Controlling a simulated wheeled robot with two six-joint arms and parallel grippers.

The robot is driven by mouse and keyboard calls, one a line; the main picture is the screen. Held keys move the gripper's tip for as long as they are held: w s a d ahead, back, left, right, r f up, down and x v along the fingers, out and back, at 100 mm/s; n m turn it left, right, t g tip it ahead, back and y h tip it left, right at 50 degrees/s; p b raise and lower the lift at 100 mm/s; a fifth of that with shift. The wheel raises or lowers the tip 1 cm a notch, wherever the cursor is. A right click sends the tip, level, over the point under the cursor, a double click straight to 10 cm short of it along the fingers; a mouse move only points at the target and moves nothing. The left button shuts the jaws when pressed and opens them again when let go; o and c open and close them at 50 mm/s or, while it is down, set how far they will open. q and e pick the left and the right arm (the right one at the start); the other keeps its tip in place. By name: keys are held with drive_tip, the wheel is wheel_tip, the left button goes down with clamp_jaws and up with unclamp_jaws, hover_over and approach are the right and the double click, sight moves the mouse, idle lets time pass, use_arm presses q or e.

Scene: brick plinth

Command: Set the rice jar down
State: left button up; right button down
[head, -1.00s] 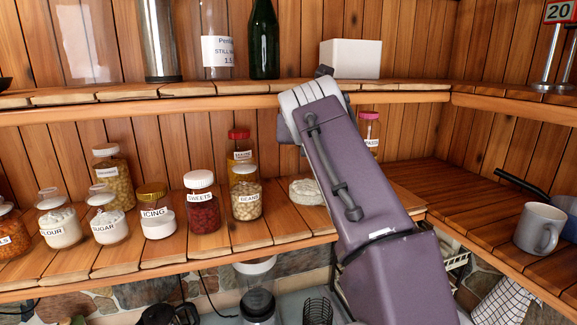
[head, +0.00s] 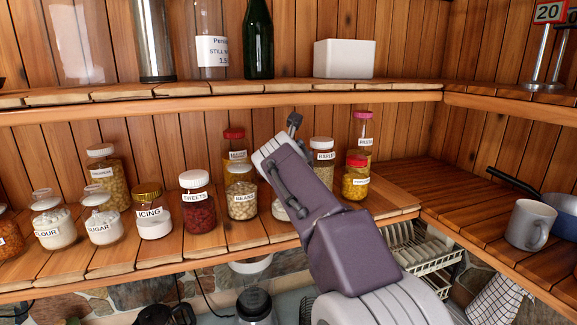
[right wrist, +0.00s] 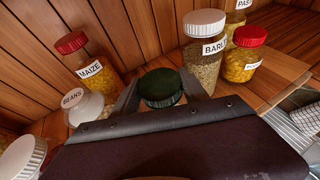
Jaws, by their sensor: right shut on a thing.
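A jar with a dark green lid (right wrist: 162,87) is between the fingers of my right gripper (right wrist: 161,78) in the right wrist view. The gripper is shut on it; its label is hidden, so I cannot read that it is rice. In the head view my right arm covers most of it. A pale lower part of a jar (head: 281,209) shows under the wrist, close to the lower shelf (head: 190,246); I cannot tell whether it touches the boards. My left gripper is not in view.
The beans jar (head: 242,201) and maize jar (head: 235,146) stand left of the held jar. The barley (head: 322,152), pasta (head: 362,129) and yellow red-lidded (head: 356,183) jars stand to the right. A dish rack (head: 425,252) lies below the shelf's right end.

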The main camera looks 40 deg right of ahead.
drive_tip(key=c, duration=0.6)
unclamp_jaws()
drive_tip(key=shift+w, duration=0.1)
drive_tip(key=shift+s+r, duration=0.1)
drive_tip(key=shift+s, duration=0.1)
drive_tip(key=b+v, duration=0.2)
drive_tip(key=v, duration=1)
drive_tip(key=shift+w, duration=0.15)
